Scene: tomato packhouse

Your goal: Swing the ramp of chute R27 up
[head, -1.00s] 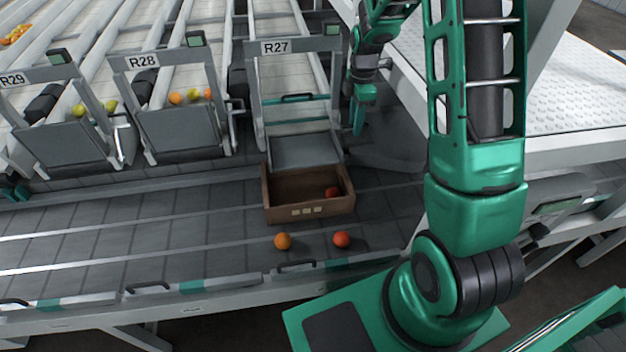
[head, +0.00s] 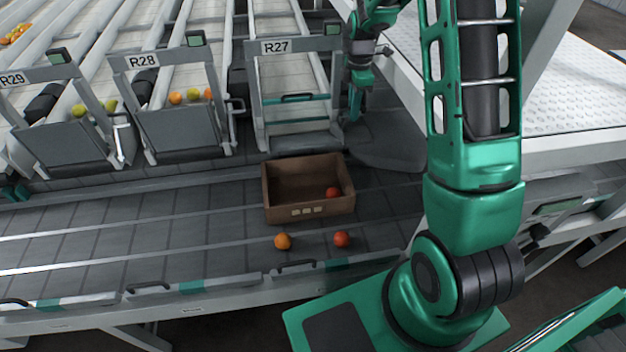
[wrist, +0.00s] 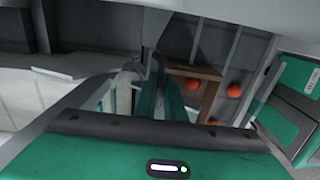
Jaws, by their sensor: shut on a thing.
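Chute R27 (head: 290,98) stands at the middle top of the head view, its label on the top bar. In the wrist view my gripper (wrist: 153,88) is beside pale chute parts, and the grip itself is hard to make out.
A brown crate (head: 308,212) with a red tomato (head: 333,192) stands below the chute. Two loose tomatoes (head: 283,241) (head: 342,239) lie in front. Chutes R28 (head: 183,130) and R29 (head: 68,145) have raised ramps holding fruit. A white machine stands at right.

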